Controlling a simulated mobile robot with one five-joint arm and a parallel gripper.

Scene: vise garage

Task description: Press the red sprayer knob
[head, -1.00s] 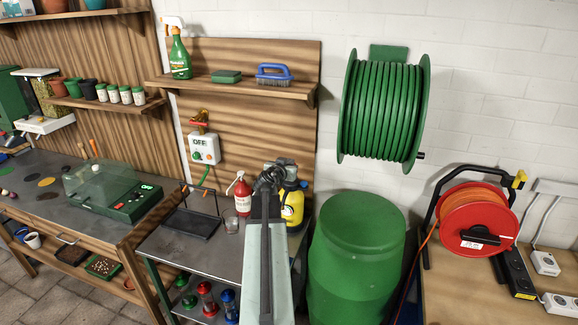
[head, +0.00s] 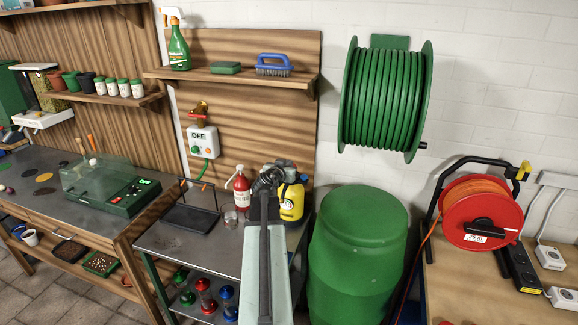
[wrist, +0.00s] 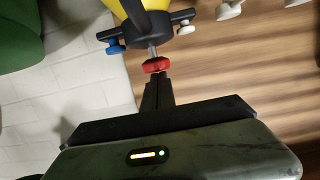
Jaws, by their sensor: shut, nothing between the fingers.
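The yellow sprayer (head: 291,204) stands on the grey metal bench, partly hidden behind my gripper (head: 266,180) in the head view. In the wrist view the sprayer's yellow body (wrist: 124,8) is at the top, with a black collar. The red knob (wrist: 156,65) sits on a thin metal stem from that collar. A blue knob (wrist: 115,48) and a white knob (wrist: 186,28) are on side arms. My gripper (wrist: 157,80) is shut and empty, its tips right at the red knob's near edge. I cannot tell whether they touch it. The red knob is hidden in the head view.
A red bottle (head: 241,190) and a small glass (head: 230,219) stand left of the sprayer. A large green barrel (head: 357,250) is close on the right. A wooden shelf (head: 225,77) hangs above the bench.

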